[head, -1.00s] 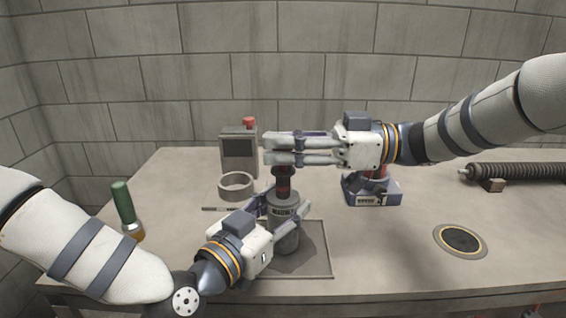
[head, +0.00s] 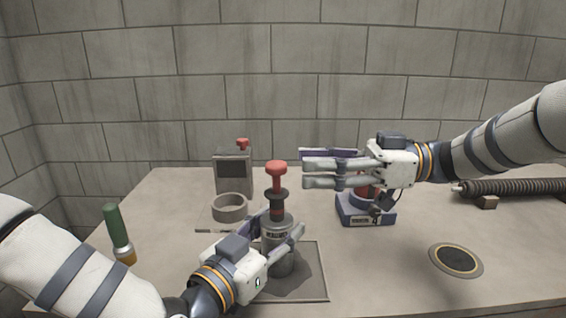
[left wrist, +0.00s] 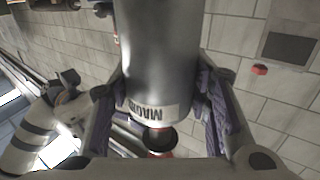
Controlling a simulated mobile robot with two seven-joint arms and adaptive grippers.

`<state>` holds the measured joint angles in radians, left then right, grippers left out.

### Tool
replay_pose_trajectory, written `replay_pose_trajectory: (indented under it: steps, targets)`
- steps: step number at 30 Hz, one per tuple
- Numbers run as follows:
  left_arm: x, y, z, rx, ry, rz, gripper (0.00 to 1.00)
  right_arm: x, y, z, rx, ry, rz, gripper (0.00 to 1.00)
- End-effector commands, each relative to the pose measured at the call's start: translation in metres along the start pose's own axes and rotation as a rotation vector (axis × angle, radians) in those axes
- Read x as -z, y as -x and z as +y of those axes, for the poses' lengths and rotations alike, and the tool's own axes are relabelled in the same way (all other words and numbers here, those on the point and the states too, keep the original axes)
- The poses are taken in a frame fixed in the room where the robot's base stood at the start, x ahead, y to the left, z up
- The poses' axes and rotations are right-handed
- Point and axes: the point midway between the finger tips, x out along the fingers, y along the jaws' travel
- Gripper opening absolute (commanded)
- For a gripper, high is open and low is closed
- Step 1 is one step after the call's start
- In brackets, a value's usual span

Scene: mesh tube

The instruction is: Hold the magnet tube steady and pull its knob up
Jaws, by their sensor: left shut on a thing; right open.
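The magnet tube (head: 278,262) is a grey metal cylinder standing upright on a dark square plate (head: 312,285). Its red knob (head: 276,168) stands above a dark collar on a red and dark stem. My left gripper (head: 284,232) is shut on the tube's body, with a finger on each side. In the left wrist view the tube (left wrist: 158,60) fills the space between the fingers, its label near the stem end. My right gripper (head: 322,168) is open and empty, to the right of the knob and apart from it.
A grey box with a red button (head: 233,172) and a grey ring (head: 230,206) stand behind left. A green-handled tool (head: 116,228) is at the left. A blue-based device (head: 364,214) sits behind my right gripper. A round dark disc (head: 455,260) and a ribbed rod (head: 515,187) lie right.

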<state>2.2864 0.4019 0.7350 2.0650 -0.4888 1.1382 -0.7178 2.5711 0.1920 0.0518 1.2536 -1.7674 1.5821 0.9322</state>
Motion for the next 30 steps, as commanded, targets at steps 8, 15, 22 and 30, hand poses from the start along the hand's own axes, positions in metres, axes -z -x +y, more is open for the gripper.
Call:
replay_pose_trajectory:
  steps: [8,15,22,30]
  targets:
    - [-0.001,0.0,0.0,-0.001,0.001,-0.001,0.07,0.0,0.053,0.0,0.0,-0.001,0.0,0.48]
    - [0.0,0.0,0.0,-0.001,0.001,-0.001,0.07,0.0,0.058,0.0,0.001,-0.001,0.0,0.48]
    - [0.0,0.0,0.0,-0.001,0.001,0.0,0.58,0.0,0.058,0.0,0.001,-0.001,0.0,0.48]
    - [0.0,0.0,0.0,-0.001,0.0,0.001,0.68,0.0,0.058,0.0,0.001,-0.001,0.0,0.48]
